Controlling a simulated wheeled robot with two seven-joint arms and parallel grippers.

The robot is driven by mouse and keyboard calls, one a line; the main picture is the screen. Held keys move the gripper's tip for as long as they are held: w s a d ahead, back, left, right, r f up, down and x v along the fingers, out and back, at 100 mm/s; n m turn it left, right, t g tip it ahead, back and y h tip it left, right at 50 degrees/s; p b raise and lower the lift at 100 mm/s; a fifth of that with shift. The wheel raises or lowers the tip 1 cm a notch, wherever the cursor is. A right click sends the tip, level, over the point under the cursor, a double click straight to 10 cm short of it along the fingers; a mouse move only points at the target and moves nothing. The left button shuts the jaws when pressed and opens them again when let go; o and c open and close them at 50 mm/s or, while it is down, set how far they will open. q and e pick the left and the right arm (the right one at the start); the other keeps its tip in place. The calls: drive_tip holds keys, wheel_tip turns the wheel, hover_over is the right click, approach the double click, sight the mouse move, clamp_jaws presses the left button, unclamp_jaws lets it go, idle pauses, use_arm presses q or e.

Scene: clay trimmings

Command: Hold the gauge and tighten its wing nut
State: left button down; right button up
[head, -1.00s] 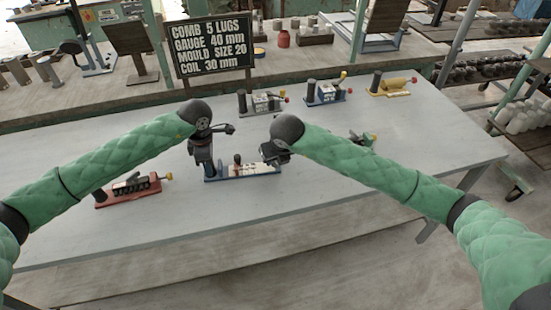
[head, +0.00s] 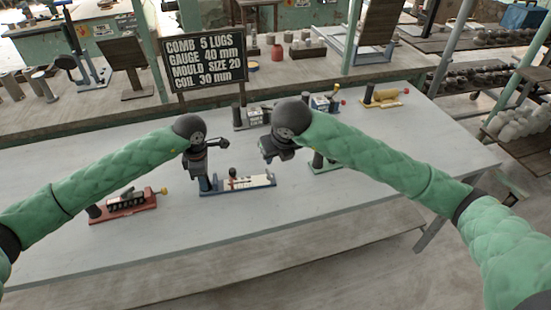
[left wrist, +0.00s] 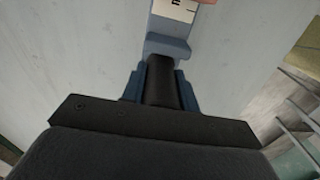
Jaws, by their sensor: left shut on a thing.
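The gauge (head: 250,184) is a blue base with a white marked scale, lying on the grey table. A small dark knob with a reddish foot (head: 233,174) stands on it; I cannot tell whether this is the wing nut. My left gripper (head: 203,183) points down and is shut on the dark upright handle at the gauge's left end. In the left wrist view the fingers (left wrist: 160,88) clasp this dark handle (left wrist: 162,75), with the scale (left wrist: 175,10) beyond. My right gripper (head: 277,154) is above and behind the gauge's right end, apart from it; its fingers are unclear.
A red comb-like tool (head: 125,204) lies left on the table (head: 330,225). A grey tool (head: 250,117), a blue one (head: 325,104) and a yellow one (head: 383,98) stand behind. A green tool (head: 318,162) is partly hidden by my right arm. A sign (head: 205,58) reads "GAUGE 40 mm".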

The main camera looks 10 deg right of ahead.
use_arm(q)
drive_tip(key=c, duration=1)
unclamp_jaws()
